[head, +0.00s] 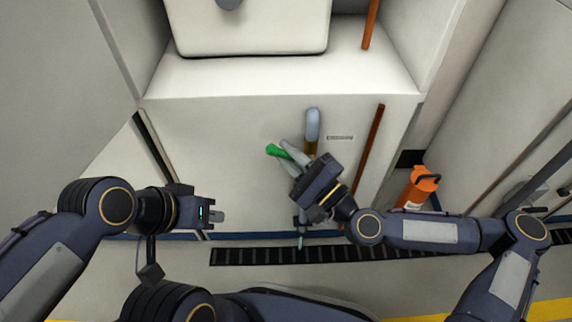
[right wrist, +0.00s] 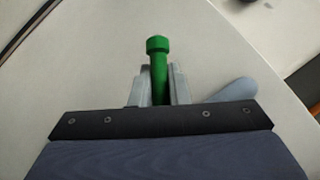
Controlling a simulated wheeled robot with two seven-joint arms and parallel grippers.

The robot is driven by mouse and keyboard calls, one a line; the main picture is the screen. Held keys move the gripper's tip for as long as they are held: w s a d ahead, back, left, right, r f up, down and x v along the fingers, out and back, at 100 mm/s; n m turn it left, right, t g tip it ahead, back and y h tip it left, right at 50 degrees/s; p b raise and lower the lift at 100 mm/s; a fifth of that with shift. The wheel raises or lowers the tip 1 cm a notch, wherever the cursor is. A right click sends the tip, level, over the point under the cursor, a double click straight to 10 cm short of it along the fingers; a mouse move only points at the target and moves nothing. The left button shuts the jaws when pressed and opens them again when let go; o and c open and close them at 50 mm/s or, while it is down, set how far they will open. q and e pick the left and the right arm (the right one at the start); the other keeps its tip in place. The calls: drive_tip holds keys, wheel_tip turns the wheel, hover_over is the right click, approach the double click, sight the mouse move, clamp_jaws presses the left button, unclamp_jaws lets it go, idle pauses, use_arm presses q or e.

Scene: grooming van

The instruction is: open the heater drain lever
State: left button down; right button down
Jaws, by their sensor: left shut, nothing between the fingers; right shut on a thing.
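The green drain lever (head: 276,150) sticks out to the left in front of the white cabinet face, below a grey rounded pipe end. My right gripper (head: 288,157) is shut on the lever, its fingers on either side of the green handle. In the right wrist view the green lever (right wrist: 158,70) stands between the two grey fingers (right wrist: 158,88), its knobbed end beyond the tips. The lever's base is hidden behind my right gripper. My left gripper (head: 218,216) is shut and empty, low at the left, well apart from the lever.
A grey pipe (head: 312,124) rises above the lever. A brown strip (head: 368,150) runs down the cabinet to the right. An orange container (head: 418,188) stands further right. A dark floor grate (head: 250,255) lies below. The cabinet face at left is clear.

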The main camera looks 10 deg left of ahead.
drive_tip(key=shift+d+r+m+y+b, duration=0.15)
drive_tip(key=shift+m+y+b, duration=0.15)
drive_tip(key=shift+m+b, duration=0.2)
drive_tip(key=shift+t, duration=0.3)
drive_tip(key=c, duration=1.4)
unclamp_jaws()
drive_tip(key=shift+p+v, duration=0.4)
drive_tip(key=shift+v, duration=3.45)
drive_tip(key=shift+r, duration=0.1)
